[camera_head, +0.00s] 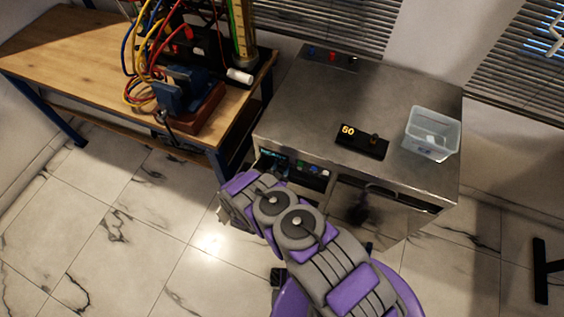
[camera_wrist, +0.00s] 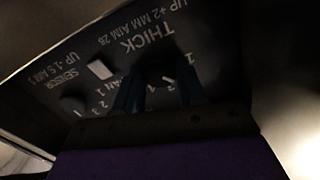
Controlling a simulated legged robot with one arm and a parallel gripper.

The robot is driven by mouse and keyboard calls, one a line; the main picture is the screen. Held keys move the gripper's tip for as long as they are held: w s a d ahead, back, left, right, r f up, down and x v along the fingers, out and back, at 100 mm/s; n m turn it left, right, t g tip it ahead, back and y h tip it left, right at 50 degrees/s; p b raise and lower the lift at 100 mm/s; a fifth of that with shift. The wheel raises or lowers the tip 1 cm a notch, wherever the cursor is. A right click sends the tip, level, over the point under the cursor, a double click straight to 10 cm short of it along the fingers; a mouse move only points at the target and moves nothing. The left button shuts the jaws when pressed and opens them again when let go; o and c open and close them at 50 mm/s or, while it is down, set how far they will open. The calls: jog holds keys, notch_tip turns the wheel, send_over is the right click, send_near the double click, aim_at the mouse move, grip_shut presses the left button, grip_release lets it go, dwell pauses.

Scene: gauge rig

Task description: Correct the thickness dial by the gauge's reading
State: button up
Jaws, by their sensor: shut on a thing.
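The thickness dial (camera_wrist: 157,72) is a dark round knob under the upside-down word THICK in the wrist view. My gripper (camera_wrist: 157,88) has its two dark fingers on either side of it, shut on it. The dial's pointer is too dark to read. Print above reads roughly "UP +2 MM AIM 25". In the head view the black gauge (camera_head: 362,150) sits on the metal cabinet top, with yellow digits that look like 50 or 60. My arm hides the gripper and dial there.
The dark panel also carries a pale switch (camera_wrist: 100,69) and a SENSOR knob (camera_wrist: 72,105). A clear plastic bin (camera_head: 432,134) stands right of the gauge on the cabinet (camera_head: 320,100). A wooden bench (camera_head: 60,55) with cables and a vise (camera_head: 185,95) stands at left.

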jog(key=o, duration=1)
jog(key=shift+o, duration=0.2)
jog(key=v, duration=1.7)
jog(key=shift+s, duration=0.2)
jog(key=shift+a, duration=0.15)
